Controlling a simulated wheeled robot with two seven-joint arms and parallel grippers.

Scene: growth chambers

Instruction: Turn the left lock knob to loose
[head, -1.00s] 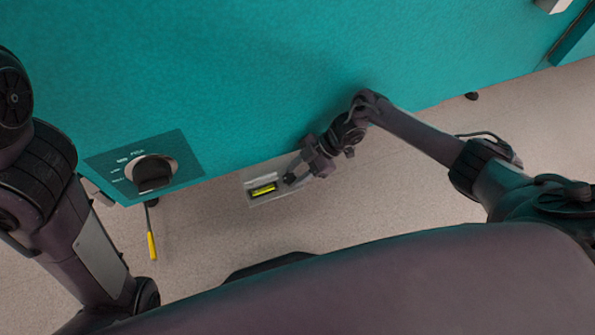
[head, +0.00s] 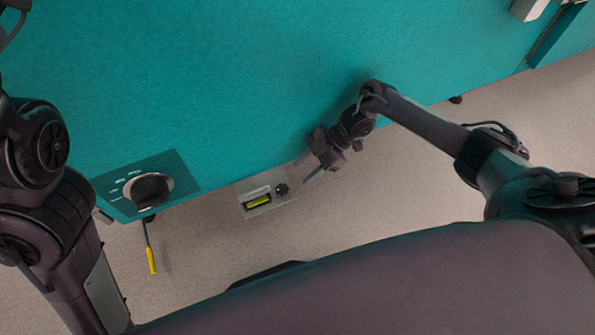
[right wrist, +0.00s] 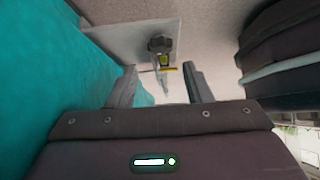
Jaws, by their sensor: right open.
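A small black knob (head: 282,189) sits on a light grey plate (head: 284,204) at the lower edge of the teal chamber wall. It also shows in the right wrist view (right wrist: 160,43), ahead of the fingers. A larger black dial (head: 150,189) with white markings is on the wall panel to the left. I cannot read either setting or tell which one is the left lock knob. My right gripper (head: 304,171) is open and empty, just right of the small knob and apart from it. My left arm shows at the left edge; its gripper is not visible.
A yellow-green display window (head: 258,202) is beside the small knob on the plate. A yellow-handled tool (head: 151,261) hangs or lies below the dial. The teal wall (head: 230,80) fills the far side. Pale floor (head: 200,245) is open below the plate.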

